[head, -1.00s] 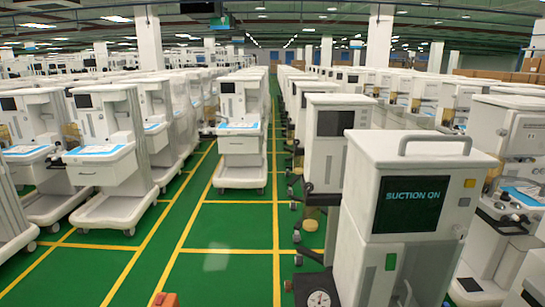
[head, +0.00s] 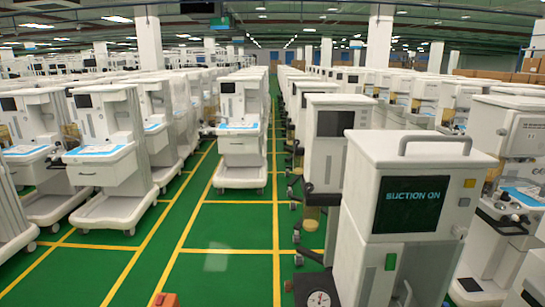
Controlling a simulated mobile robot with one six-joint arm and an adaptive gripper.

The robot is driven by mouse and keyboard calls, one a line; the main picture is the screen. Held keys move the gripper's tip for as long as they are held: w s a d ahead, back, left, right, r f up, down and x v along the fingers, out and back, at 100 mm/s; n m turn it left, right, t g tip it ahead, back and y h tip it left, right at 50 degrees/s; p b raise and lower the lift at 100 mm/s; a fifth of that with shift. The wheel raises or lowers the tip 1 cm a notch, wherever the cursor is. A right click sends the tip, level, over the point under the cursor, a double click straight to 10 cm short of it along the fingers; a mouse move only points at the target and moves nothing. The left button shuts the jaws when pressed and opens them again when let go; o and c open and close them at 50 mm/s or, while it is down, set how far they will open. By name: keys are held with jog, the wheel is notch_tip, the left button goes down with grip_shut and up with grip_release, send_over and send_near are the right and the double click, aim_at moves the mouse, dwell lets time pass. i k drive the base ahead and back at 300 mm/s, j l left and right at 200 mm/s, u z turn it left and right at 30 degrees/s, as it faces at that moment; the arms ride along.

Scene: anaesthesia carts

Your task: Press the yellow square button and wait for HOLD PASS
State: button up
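The yellow square button (head: 470,183) is on the front of the nearest white cart (head: 345,225) at the right, at the upper right of its screen. A green square button (head: 391,261) sits below the screen. A round gauge (head: 318,299) is low at the cart's left side. My gripper is not in view.
Rows of white carts stand on both sides, such as one at the left (head: 108,150) and one mid-aisle (head: 241,130). The green floor aisle (head: 225,240) with yellow lines is clear. A small orange object (head: 165,300) lies at the bottom edge.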

aim_at(469, 183)
jog(key=k+l+u, duration=0.2)
jog(key=k+l, duration=0.35)
jog(key=k, duration=0.15)
jog(key=l+u, duration=0.15)
jog(key=l, duration=0.45)
jog(key=l+u, duration=0.15)
jog(key=l, duration=0.4)
jog(key=l+u, duration=0.15)
jog(key=l, duration=0.45)
jog(key=k+l+u, duration=0.15)
jog(key=l, duration=0.45)
jog(key=l+u, duration=0.15)
jog(key=l, duration=0.9)
